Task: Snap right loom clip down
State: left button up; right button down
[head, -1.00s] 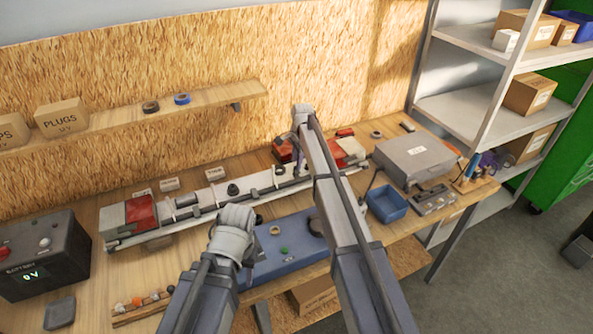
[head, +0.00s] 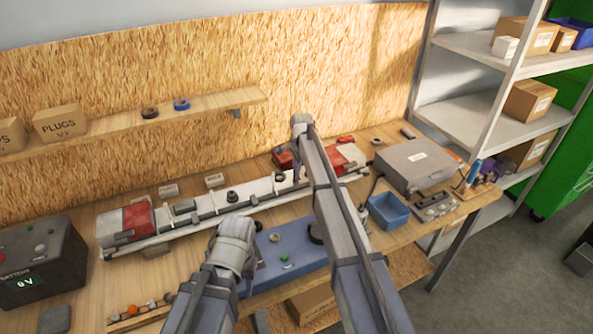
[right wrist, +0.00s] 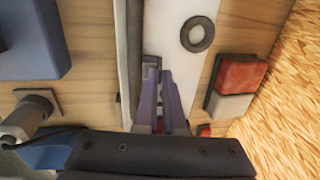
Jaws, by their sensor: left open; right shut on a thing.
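The white trailer beam (head: 262,186) lies across the bench with red lamps at its ends, including the left lamp (head: 138,216). A dark loom (head: 215,212) runs along its front edge. My right gripper (head: 298,172) points down at the beam's right part. In the right wrist view its fingers (right wrist: 160,78) are closed together on a small grey clip (right wrist: 151,62) at the beam's edge; the fingers hide most of it, so I cannot tell whether it is seated. My left gripper (head: 233,240) hangs before the beam, above the blue box; its fingertips are hidden.
A battery box (head: 40,262) stands left. A grey case (head: 415,165) and blue tray (head: 387,210) are at right. A red and white block (right wrist: 238,88) lies beside the beam in the right wrist view.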

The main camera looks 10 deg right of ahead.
aim_at(298, 179)
jog(key=shift+s, duration=0.15)
jog(key=shift+s+d+f+t+b, duration=0.15)
jog(key=shift+s+t+b, duration=0.4)
jog(key=shift+s+t, duration=0.15)
jog(key=shift+s+d+f+t+y+b, duration=0.15)
jog(key=shift+s+t+y+b, duration=0.3)
jog(key=shift+t+b, duration=0.25)
jog(key=t+b, duration=0.1)
jog(key=s+t+b, duration=0.1)
jog(key=shift+s+d+f+t+y+b, duration=0.2)
jog(key=shift+t+y+b, duration=0.1)
jog(key=shift+y+b, duration=0.1)
jog(key=shift+s+t+b, duration=0.15)
jog(key=shift+t+b, duration=0.45)
jog(key=shift+b, duration=0.25)
jog(key=shift+r, duration=0.1)
jog(key=c, duration=1)
grip_release()
jog(key=shift+r, duration=0.1)
